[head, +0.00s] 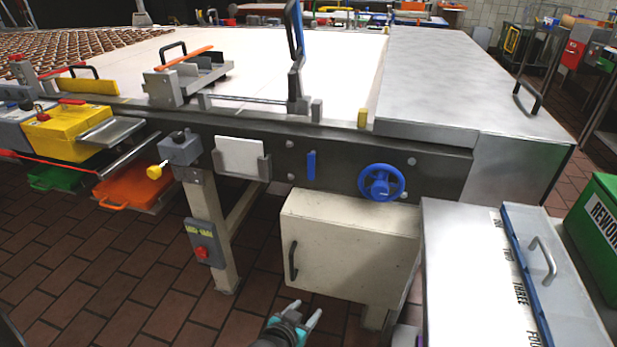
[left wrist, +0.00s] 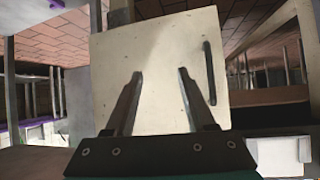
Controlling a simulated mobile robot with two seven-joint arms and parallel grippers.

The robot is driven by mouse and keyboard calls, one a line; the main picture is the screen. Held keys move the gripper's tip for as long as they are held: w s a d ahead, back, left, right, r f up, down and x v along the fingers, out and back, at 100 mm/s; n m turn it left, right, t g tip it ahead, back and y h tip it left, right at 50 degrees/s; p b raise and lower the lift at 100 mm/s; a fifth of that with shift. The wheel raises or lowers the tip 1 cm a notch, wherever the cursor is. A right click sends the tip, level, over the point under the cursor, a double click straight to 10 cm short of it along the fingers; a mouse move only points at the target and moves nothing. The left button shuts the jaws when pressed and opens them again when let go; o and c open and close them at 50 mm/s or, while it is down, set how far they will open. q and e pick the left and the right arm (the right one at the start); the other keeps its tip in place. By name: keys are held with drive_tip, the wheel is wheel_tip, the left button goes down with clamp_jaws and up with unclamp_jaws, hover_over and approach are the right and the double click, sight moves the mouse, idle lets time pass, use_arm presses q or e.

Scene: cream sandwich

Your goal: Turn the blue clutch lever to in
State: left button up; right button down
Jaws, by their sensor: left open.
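A small blue lever (head: 311,165) stands upright on the dark front rail of the machine, left of a blue handwheel (head: 381,182). No label shows which of the two is the clutch lever. My left gripper (head: 306,310) is open and empty at the bottom of the head view, low in front of the beige cabinet and well below the small lever. In the left wrist view its open fingers (left wrist: 160,73) point at the cabinet front (left wrist: 160,50). My right gripper is not in view.
The beige cabinet (head: 340,245) with a black handle stands under the rail. A steel table with a handled lid (head: 545,270) and a green bin (head: 603,220) stand at the right. A grey box with a yellow knob (head: 180,148) is on the left. Floor is free at lower left.

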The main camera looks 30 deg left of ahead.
use_arm(q)
drive_tip(key=w+a+r+n+t+y+b, duration=0.1)
drive_tip(key=w+r+t, duration=0.15)
drive_tip(key=r, duration=0.25)
drive_tip(key=w+a+r+t, duration=0.1)
drive_tip(key=w+a+r, duration=0.15)
drive_tip(key=r, duration=0.35)
drive_tip(key=n+t+y+b, duration=0.1)
drive_tip(key=t+y+b, duration=0.1)
drive_tip(key=t, duration=0.1)
approach(310, 167)
drive_tip(key=b+x, duration=0.4)
drive_tip(key=x, duration=0.2)
drive_tip(key=shift+d, duration=0.1)
drive_tip(key=shift+b+x, duration=0.6)
drive_tip(key=shift+x, duration=0.3)
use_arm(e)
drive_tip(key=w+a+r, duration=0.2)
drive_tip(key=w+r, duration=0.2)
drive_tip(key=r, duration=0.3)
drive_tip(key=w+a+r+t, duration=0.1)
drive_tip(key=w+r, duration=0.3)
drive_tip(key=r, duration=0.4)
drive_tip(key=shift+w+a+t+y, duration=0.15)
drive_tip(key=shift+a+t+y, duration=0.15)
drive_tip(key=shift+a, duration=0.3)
use_arm(q)
drive_tip(key=shift+r, duration=0.1)
drive_tip(key=shift+c, duration=0.2)
clamp_jaws()
